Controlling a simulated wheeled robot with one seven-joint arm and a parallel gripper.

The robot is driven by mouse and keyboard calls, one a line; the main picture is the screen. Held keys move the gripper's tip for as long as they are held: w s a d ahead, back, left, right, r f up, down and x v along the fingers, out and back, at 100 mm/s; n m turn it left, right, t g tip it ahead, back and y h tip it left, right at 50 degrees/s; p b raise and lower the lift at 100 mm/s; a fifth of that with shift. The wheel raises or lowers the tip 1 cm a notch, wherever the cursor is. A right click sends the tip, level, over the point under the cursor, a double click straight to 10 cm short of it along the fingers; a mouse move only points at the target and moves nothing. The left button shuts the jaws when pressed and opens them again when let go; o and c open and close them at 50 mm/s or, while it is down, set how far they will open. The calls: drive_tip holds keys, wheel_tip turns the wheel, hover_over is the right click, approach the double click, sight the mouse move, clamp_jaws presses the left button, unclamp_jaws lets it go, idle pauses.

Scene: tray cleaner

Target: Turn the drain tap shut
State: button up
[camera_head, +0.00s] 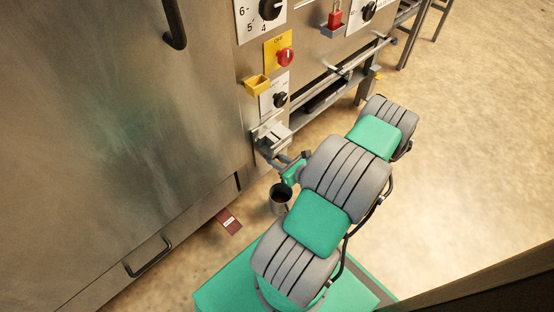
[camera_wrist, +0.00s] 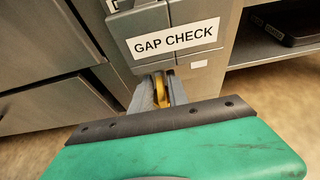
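A small yellow piece (camera_wrist: 160,92), which looks like the tap's handle, stands low against the steel machine, below the GAP CHECK label in the wrist view. My gripper (camera_wrist: 162,88) points at the machine, its two grey fingers close together on either side of this piece, and it appears shut on it. The piece's lower part and the tap's body are hidden by my fingers and the dark plate of my gripper. In the head view my gripper (camera_head: 268,148) is at the machine's lower corner, where the yellow piece cannot be made out.
A dark metal cup (camera_head: 280,199) is close below my wrist. A red card (camera_head: 229,221) lies on the floor by the machine. A yellow holder (camera_head: 257,85), a red knob (camera_head: 285,57) and a black dial (camera_head: 280,100) are on the panel above. The floor at right is clear.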

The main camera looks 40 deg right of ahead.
clamp_jaws()
drive_tip(key=shift+d, duration=0.15)
idle(0.4)
drive_tip(key=n+g+y+b, duration=0.1)
drive_tip(key=n+y, duration=0.2)
drive_tip(key=n+g+y+b, duration=0.1)
drive_tip(key=n+y, duration=0.2)
drive_tip(key=shift+f+y+b, duration=0.2)
drive_tip(key=shift+y+b, duration=0.1)
drive_tip(key=shift+r+n+g+y+b, duration=0.1)
drive_tip(key=shift+n+g+y+b, duration=0.75)
drive_tip(key=shift+n+g+y, duration=0.4)
drive_tip(key=shift+r+n, duration=0.1)
drive_tip(key=shift+n, duration=0.15)
